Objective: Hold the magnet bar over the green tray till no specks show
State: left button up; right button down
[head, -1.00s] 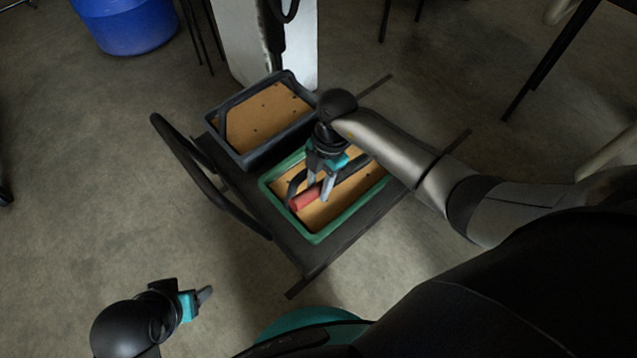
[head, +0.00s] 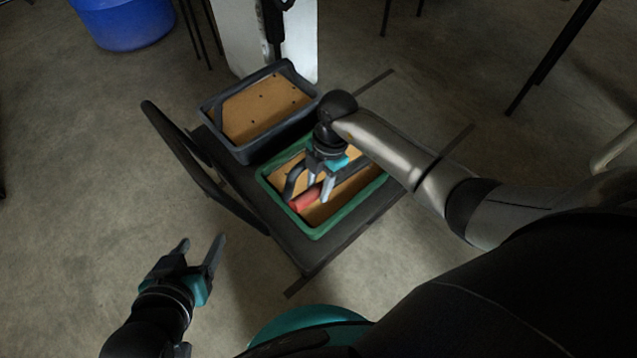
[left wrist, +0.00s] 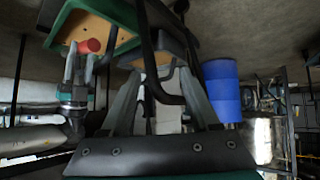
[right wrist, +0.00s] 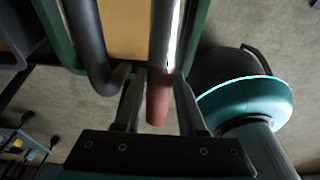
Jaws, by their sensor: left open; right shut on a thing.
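The green tray (head: 338,222) lies on a dark cart, with a brown floor inside. The magnet bar (right wrist: 158,105) is silver with a red end, which also shows in the head view (head: 305,200). My right gripper (head: 319,192) is shut on the bar, over the tray's near left part. I cannot tell the bar's height above the floor. My left gripper (head: 202,240) is open and empty, left of the cart.
A dark tray (head: 243,160) with dark specks on its brown floor stands behind the green one. A black curved cart handle (head: 190,160) rises between my left gripper and the trays. A blue barrel (head: 125,22) stands far left. The floor at left is clear.

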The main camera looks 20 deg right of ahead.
jog(key=shift+f+b, duration=0.3)
jog(key=shift+f, duration=0.3)
jog(key=shift+b+x, duration=0.5)
jog(key=shift+x, duration=0.3)
jog(key=shift+w+d+f+b, duration=0.1)
jog(key=shift+d+f+b, duration=0.05)
jog(key=shift+f+b, duration=0.2)
pick_arm(q)
jog(key=shift+w+d+r+t+h, duration=0.15)
jog(key=shift+d+r+t+h, duration=0.25)
jog(key=shift+d+t, duration=0.35)
jog(key=shift+w+d+r+t+h, duration=0.1)
jog(key=shift+d+r+t+h, duration=0.2)
jog(key=shift+d+t+h, duration=0.4)
jog(key=shift+w+d+r+t+h, duration=0.15)
jog(key=shift+d+r+t+h, duration=0.2)
jog(key=shift+d+t, duration=0.5)
pick_arm(e)
jog(key=shift+f, duration=0.35)
